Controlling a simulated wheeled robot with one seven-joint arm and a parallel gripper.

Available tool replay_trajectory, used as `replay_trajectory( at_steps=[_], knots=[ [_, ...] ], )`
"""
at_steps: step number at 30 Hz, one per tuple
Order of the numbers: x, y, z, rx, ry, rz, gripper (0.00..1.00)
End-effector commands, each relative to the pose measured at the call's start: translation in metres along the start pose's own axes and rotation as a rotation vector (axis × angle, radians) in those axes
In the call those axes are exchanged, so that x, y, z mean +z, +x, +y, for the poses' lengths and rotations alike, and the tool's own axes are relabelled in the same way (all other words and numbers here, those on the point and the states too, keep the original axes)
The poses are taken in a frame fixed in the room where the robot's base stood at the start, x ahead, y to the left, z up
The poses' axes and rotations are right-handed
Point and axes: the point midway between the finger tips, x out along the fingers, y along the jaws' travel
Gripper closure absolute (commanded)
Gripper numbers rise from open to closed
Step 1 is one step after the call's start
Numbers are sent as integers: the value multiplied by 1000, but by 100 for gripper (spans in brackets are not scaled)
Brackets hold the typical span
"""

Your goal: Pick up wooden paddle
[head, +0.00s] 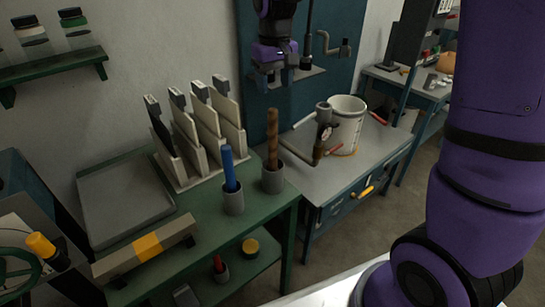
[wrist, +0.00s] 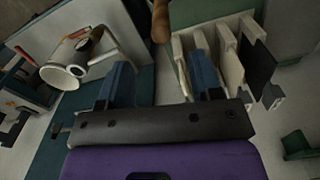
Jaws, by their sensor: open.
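A brown wooden rod (head: 272,140), likely the paddle's handle, stands nearly upright in a small grey cup (head: 272,181) at the right end of the green table. Its lower part is hidden in the cup. My gripper (head: 280,72) hangs at the upper middle, above the rod and apart from it. In the wrist view my gripper (wrist: 163,72) is open with nothing between its fingers. The wooden rod (wrist: 161,22) shows there at the top, beyond the gap between the fingertips.
A blue-handled tool (head: 229,168) stands in another grey cup (head: 233,202) just left. A rack of pale boards (head: 205,125) stands behind. A clamp-like fitting (head: 322,135) and white bucket (head: 347,125) are right. A grey tray (head: 122,200) lies left; a shelf with jars is above.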

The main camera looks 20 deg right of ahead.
Motion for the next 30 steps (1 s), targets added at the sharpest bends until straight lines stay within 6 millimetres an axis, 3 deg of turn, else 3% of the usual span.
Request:
replay_trajectory(
  at_steps=[12, 19, 30],
  knots=[
    [-3, 51, -1, 0, -2, -8, 41],
    [-3, 65, -1, 0, -2, -7, 41],
    [-6, 109, 0, 0, -2, -7, 41]
  ],
)
